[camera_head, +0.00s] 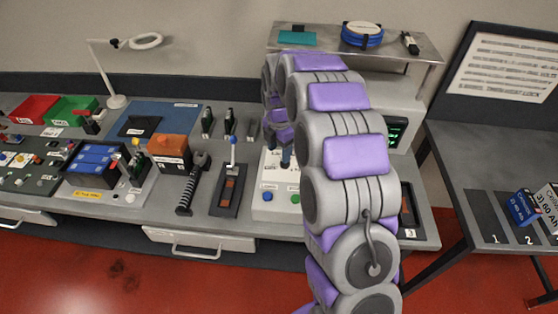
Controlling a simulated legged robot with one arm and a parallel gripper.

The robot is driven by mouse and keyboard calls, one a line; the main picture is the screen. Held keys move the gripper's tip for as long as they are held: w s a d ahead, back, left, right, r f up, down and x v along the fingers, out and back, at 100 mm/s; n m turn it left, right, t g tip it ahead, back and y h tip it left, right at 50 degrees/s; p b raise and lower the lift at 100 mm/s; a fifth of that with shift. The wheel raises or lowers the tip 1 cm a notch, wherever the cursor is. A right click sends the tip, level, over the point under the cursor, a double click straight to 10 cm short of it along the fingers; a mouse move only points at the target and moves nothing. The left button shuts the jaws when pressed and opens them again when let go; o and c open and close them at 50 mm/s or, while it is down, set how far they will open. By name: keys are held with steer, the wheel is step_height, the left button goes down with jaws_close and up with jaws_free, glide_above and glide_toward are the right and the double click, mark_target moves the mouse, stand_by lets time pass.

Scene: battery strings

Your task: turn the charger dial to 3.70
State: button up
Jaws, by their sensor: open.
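The charger appears to be the pale grey unit (404,97) under the metal shelf at the back right. A dark display (396,131) with green digits shows at its right side, too small to read. My arm covers most of its front, and I cannot see the dial. My gripper (279,158) is partly hidden at the left of my arm. I cannot tell whether the fingers touch anything.
A blue-knobbed lever (233,150) and a black coiled tool (189,190) are left of the box. An orange-brown box (168,150) and a tray of blue cells (93,160) stand further left. A side table (462,165) with boxed batteries (524,208) is right.

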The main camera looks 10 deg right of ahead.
steer(key=d+f, duration=0.1)
steer(key=f, duration=0.1)
steer(key=d+f, duration=0.2)
steer(key=shift+d+f+b, duration=0.1)
steer(key=shift+d+b, duration=0.15)
steer(key=shift+b, duration=0.05)
steer(key=shift+f, duration=0.15)
steer(key=a, duration=0.2)
steer(key=shift+a, duration=0.45)
steer(key=shift+c, duration=0.7)
steer(key=shift+d, duration=1.15)
steer(key=c, duration=0.6)
steer(key=shift+a, duration=0.15)
steer(key=shift+c, duration=1.4)
steer(key=shift+a, duration=0.3)
